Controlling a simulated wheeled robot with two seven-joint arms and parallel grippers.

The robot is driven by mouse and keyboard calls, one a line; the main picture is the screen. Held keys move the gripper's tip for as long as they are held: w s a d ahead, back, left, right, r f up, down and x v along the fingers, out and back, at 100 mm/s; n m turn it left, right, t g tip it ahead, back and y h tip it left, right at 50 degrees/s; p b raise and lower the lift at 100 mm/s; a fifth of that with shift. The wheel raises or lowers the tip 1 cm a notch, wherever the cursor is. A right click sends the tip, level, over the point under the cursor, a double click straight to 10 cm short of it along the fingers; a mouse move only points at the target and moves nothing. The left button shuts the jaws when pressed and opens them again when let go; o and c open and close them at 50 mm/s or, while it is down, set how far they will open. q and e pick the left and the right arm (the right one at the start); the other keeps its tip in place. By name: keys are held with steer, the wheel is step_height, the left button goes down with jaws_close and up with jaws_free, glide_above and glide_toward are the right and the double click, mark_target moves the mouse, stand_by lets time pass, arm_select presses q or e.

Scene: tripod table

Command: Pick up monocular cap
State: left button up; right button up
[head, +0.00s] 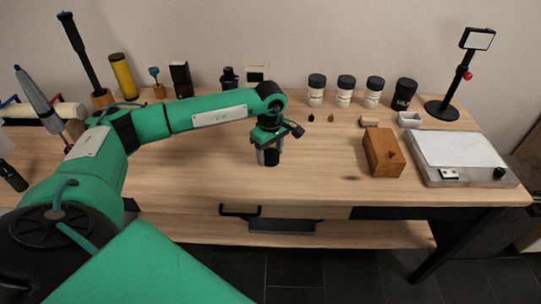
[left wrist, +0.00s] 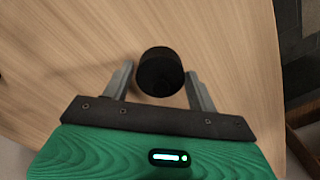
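The monocular cap appears to be the black round piece (head: 271,158) near the front middle of the tabletop. It also shows in the left wrist view (left wrist: 160,72), dark and round from above. My left gripper (head: 269,148) points down over it. In the left wrist view my left gripper (left wrist: 160,80) is open, one grey finger on each side of the cap, with a narrow gap showing at each side. Whether anything lies under the cap is hidden. My right gripper is not in view.
A wooden box (head: 382,152) and a grey-white flat device (head: 459,158) stand to the right on the table (head: 320,190). Several black-lidded jars (head: 346,92) line the back. A black stand (head: 441,110) is at back right. The table in front of the jars is mostly clear.

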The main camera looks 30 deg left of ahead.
arm_select(q)
steer(key=c, duration=0.6)
